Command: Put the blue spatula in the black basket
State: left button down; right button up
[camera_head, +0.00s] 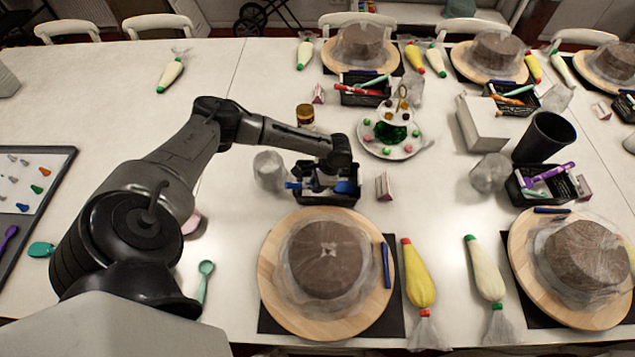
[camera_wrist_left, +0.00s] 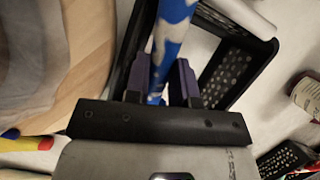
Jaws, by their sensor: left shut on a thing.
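The blue spatula (camera_head: 345,187) lies across the black basket (camera_head: 327,201) in the head view, with blue parts showing on both sides of my gripper. My left gripper (camera_head: 322,184) points down over this basket. In the left wrist view my left gripper (camera_wrist_left: 160,85) is shut on the mottled blue-and-white handle of the spatula (camera_wrist_left: 170,40). The black basket (camera_wrist_left: 251,48) is below and around the fingers there. I cannot tell whether the spatula touches the basket floor. My right gripper is not in view.
A cake on a wooden turntable (camera_head: 272,290) stands in front of the basket. A tiered plate (camera_head: 369,148) is behind right and a small carton (camera_head: 383,186) is just right. A crumpled clear bag (camera_head: 269,171) is left. The table at left back is mostly clear.

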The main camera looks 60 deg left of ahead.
pick_arm(q)
jog(key=c, duration=0.9)
grip_release()
jog(key=p+v, duration=0.1)
jog(key=v, duration=1.2)
jog(key=shift+w+r+p, duration=0.15)
jog(key=shift+r+p, duration=0.2)
jog(key=shift+p, duration=0.05)
jog(key=shift+d+r, duration=0.1)
